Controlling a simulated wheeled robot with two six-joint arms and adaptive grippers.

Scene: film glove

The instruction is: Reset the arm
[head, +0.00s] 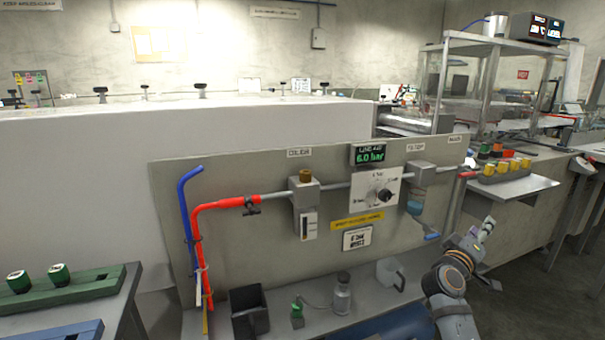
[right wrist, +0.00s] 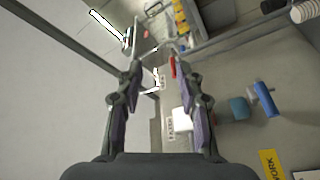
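My right arm comes in at the lower right of the head view. Its gripper (head: 484,238) is in front of the right end of the grey panel, clear of the pipe fittings. In the right wrist view the two fingers of the right gripper (right wrist: 155,62) stand apart, with nothing held between them. A red handle at the pipe's end (head: 468,174) lies above and behind the gripper in the head view. My left gripper is not in view.
The panel (head: 235,245) carries a red hose (head: 225,203), a gauge reading 6.0 bar (head: 370,154) and a blue-handled filter (head: 416,206). A black bin (head: 249,312), a bottle (head: 342,293) and a white jug (head: 390,273) stand below it. Floor shows at the right.

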